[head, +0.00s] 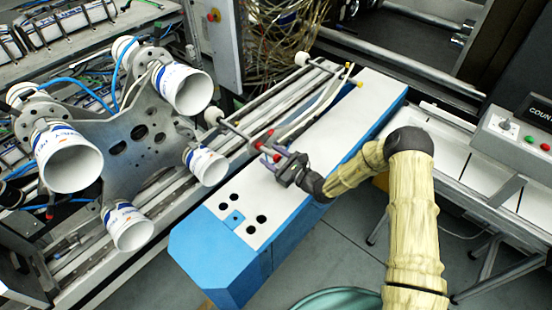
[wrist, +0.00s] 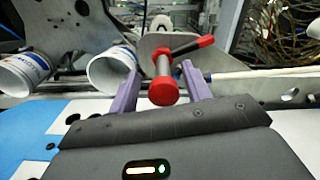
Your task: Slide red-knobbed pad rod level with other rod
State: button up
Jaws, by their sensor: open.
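The red knob (wrist: 163,91) sits on the end of a metal rod (wrist: 163,64) that points toward me in the wrist view. My gripper (wrist: 158,72) is open, with one purple finger on each side of the knob and visible gaps between. Behind it is a crossbar lever with a red and black grip (wrist: 192,46). In the head view my gripper (head: 269,158) is at the red-ended parts (head: 259,145) beside the white-topped blue bench. The pad rod (head: 234,129) runs up-left to a white pad (head: 212,114). Another rod has a white pad (head: 302,58) and yellow knobs (head: 348,66).
The blue bench with a white top (head: 330,125) lies under my gripper. White printed cups (head: 185,90) sit on a metal carrier plate at left. A control box (head: 520,135) stands at right. The bench top is mostly clear.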

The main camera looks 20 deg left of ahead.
jog(key=b+v, duration=0.4)
jog(key=v, duration=1.3)
jog(key=shift+d, duration=0.2)
jog(key=shift+s, duration=0.15)
